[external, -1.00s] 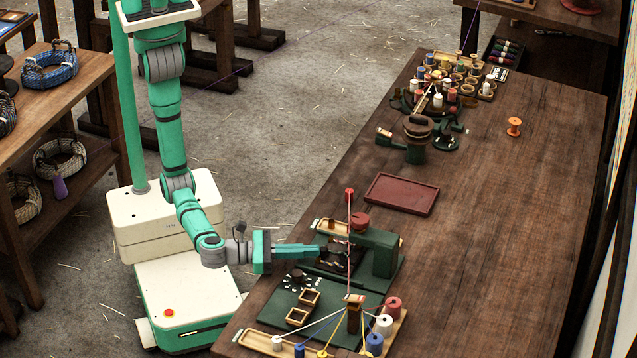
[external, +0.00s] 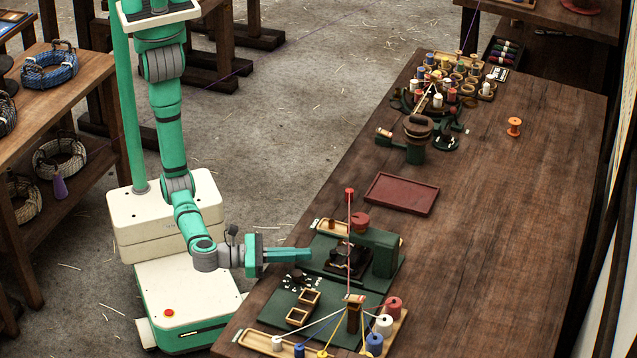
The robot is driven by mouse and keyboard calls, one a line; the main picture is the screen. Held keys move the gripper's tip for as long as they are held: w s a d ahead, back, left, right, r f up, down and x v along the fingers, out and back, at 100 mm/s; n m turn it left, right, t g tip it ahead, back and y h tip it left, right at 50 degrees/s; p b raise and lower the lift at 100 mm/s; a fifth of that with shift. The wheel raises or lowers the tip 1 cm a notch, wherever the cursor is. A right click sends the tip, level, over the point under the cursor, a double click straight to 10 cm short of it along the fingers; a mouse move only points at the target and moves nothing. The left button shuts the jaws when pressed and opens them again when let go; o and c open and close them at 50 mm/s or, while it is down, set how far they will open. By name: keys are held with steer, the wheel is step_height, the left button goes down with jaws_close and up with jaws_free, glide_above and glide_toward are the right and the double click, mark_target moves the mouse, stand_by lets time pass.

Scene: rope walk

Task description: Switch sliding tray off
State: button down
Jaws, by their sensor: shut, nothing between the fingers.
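The sliding tray appears to be the dark slotted tray (external: 348,257) on the green base of a machine (external: 384,250) at the table's near left edge. It sits under the machine's green overhanging arm, partly hidden by it. My gripper (external: 309,255) is shut and empty. It points right, with its tip just left of the dark tray and a small gap between them in the picture. Its height above the green base is hard to tell.
A green panel with a dial (external: 297,279) and small wooden boxes (external: 298,316) lies in front. A rack with thread spools (external: 393,306) stands beside it, with a red-tipped upright line (external: 349,215). A maroon tray (external: 402,194) lies behind.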

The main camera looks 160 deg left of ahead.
steer(key=v, duration=0.9)
steer(key=shift+s+d, duration=0.1)
steer(key=shift+d, duration=0.05)
